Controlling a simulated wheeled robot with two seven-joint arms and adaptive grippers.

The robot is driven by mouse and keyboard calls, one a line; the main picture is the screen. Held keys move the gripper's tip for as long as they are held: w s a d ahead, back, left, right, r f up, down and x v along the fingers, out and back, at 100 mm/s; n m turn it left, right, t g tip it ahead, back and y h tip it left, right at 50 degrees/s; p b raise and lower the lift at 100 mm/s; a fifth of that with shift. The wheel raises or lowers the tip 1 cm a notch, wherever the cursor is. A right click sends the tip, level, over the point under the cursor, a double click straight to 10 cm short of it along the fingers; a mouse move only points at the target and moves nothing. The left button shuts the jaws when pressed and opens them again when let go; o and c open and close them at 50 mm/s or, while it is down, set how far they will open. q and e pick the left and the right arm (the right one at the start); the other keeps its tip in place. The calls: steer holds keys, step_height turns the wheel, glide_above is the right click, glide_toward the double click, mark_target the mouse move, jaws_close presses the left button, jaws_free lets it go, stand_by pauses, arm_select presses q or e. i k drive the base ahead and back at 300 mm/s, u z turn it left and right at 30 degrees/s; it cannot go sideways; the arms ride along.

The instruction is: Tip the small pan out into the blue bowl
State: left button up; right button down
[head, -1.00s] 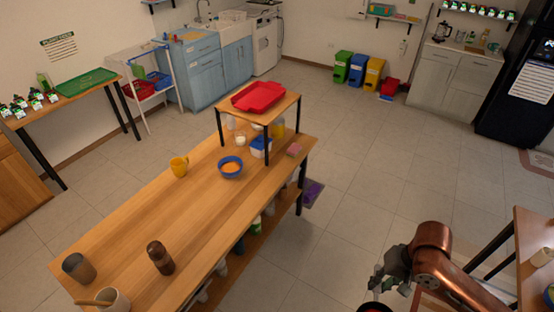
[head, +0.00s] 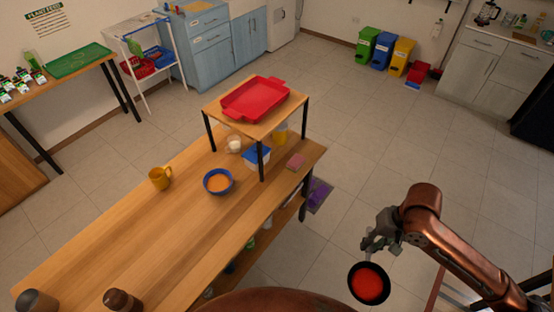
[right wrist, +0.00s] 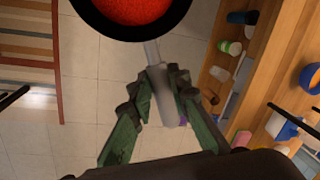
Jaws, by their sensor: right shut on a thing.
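The small pan (head: 369,284) is dark with an orange-red filling and hangs in the air over the floor, right of the wooden table. My right gripper (head: 378,246) is shut on its handle. In the right wrist view the gripper (right wrist: 163,92) closes around the grey handle, and the pan (right wrist: 131,33) lies beyond the fingertips with its filling inside. The blue bowl (head: 218,188) stands on the table and has something orange in it. It also shows in part at the right edge of the right wrist view (right wrist: 308,78). My left gripper is not in view.
A yellow mug (head: 160,178) stands left of the bowl. A small raised stand (head: 225,112) with a red tray (head: 255,98) stands behind it, with containers underneath. Dark cups (head: 122,301) stand at the table's near end. The table middle (head: 150,235) is clear.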

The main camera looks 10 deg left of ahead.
mark_target(217, 181)
steer(key=u, duration=0.65)
steer(key=i, duration=0.65)
steer(key=u, duration=1)
steer(key=i, duration=0.2)
steer(key=u, duration=0.2)
